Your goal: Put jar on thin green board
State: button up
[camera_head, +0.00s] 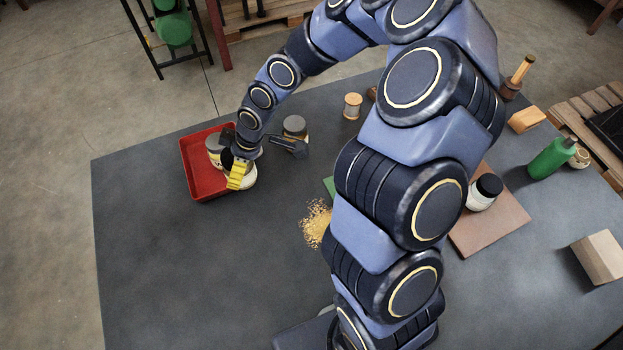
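A thin green board (328,187) shows only as a small sliver; my arm hides the rest. A white jar with a black lid (485,192) stands upright on a brown board to the right of my arm. Another jar-like container with a grey lid (295,127) stands right of the red tray. My gripper (238,176), with a yellow part, is low at the tray's right edge. A pale rounded thing (248,182) lies right at it, partly covered. I cannot tell whether the fingers are open or hold it.
The red tray (190,172) has a pale, grey-topped thing at its right side, partly hidden. Yellow grains (315,224) are spilled mid-table. A wooden spool-like thing (352,106), green bottle (551,159) and wooden block (601,254) stand around. The table's front left is clear.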

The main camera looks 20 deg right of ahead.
jog(key=s+d+f+m+t, duration=0.15)
jog(key=s+d, duration=0.25)
jog(key=d, duration=0.9)
jog(key=s+d+r+m, duration=0.1)
jog(key=s+d+m, duration=0.25)
jog(key=d, duration=0.85)
jog(key=shift+h, duration=0.4)
jog(key=shift+s+d+f, duration=0.1)
jog(key=shift+f, duration=1.9)
jog(key=shift+s+f, duration=0.1)
jog(key=shift+f, duration=1.85)
jog(key=shift+f, duration=0.1)
jog(key=o, duration=1.1)
